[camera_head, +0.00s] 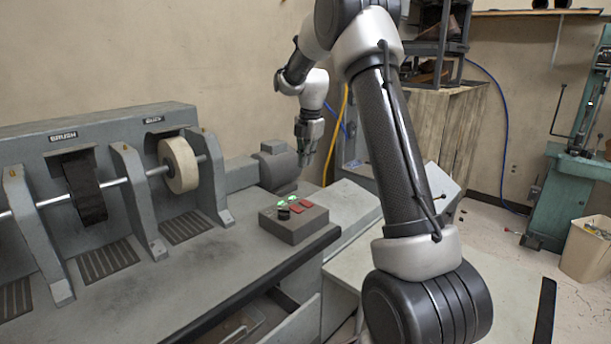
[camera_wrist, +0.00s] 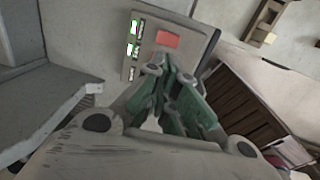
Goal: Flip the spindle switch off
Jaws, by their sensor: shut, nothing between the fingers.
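The grey switch box (camera_head: 297,224) sits on the machine bench at its right end, with small green-lit parts (camera_head: 287,200), red parts (camera_head: 301,205) and a dark knob-like part (camera_head: 283,214) on top. Which one is the spindle switch I cannot tell. In the wrist view the box (camera_wrist: 154,66) shows at the top with green-lit parts (camera_wrist: 134,38) along its left side and a red patch (camera_wrist: 167,39). My gripper (camera_head: 303,163) is shut and empty, pointing down above and behind the box. In the wrist view its fingers (camera_wrist: 171,76) overlap the box's lower edge; contact cannot be seen.
A grey motor housing (camera_head: 279,168) stands just behind the box. A wooden cabinet (camera_head: 440,125) and a green machine (camera_head: 572,185) stand at right.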

